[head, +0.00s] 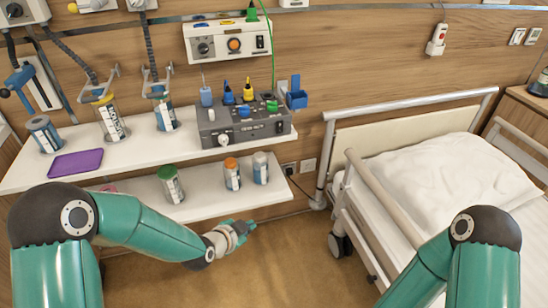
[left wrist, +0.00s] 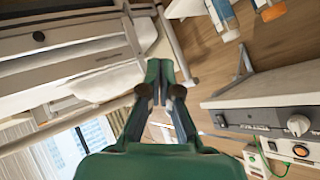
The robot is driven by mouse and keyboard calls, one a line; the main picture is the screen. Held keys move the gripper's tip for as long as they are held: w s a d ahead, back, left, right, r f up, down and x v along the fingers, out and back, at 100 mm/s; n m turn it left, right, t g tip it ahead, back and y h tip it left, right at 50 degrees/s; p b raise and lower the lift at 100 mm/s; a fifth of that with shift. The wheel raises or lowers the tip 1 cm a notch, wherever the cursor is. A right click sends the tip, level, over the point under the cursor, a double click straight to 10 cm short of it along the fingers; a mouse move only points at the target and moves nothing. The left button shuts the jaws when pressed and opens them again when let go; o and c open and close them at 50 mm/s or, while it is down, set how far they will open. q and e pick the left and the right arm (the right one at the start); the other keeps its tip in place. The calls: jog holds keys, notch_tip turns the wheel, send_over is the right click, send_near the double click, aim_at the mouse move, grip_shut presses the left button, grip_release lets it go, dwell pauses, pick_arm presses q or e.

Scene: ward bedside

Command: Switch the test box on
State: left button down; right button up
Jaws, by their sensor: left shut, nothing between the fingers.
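The test box (head: 262,131) is a grey case near the right end of the upper white shelf. Its front has a white round knob (head: 224,140), a printed label and a small dark part near the right end; I cannot read any switch position. Coloured plugs stand on its top. In the left wrist view a grey front with a white knob, apparently the test box (left wrist: 232,120), shows at the right edge. My left gripper (head: 246,226) is shut and empty, below and in front of the lower shelf, apart from the box. My right gripper is out of view.
The lower shelf (head: 210,203) holds several capped containers. A purple pad (head: 76,163) and jars are on the upper shelf (head: 135,154). A white wall unit (head: 228,42) hangs above the box. The bed (head: 440,170) stands at right; floor between is clear.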

pick_arm(q)
jog(key=w+d+r+m+t+h+b, duration=0.1)
jog(key=w+d+r+m+t+b, duration=0.1)
jog(key=r, duration=0.6)
jog(key=w+d+r+m+t+h+b, duration=0.2)
jog(key=w+r+m, duration=0.4)
jog(key=m, duration=0.3)
jog(key=shift+w+d+r+t+b, duration=0.25)
jog(key=shift+w+r+t+b, duration=0.15)
jog(key=shift+r+t+b, duration=0.4)
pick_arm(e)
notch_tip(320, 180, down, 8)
pick_arm(q)
jog(key=shift+w+r, duration=0.1)
jog(key=shift+w, duration=0.05)
jog(key=p, duration=0.2)
send_near(280, 128)
jog(key=w+d+f, duration=0.2)
jog(key=w+d, duration=0.2)
jog(key=shift+w+f+p, duration=0.15)
jog(key=shift+w+p, duration=0.2)
jog(key=shift+w, duration=0.3)
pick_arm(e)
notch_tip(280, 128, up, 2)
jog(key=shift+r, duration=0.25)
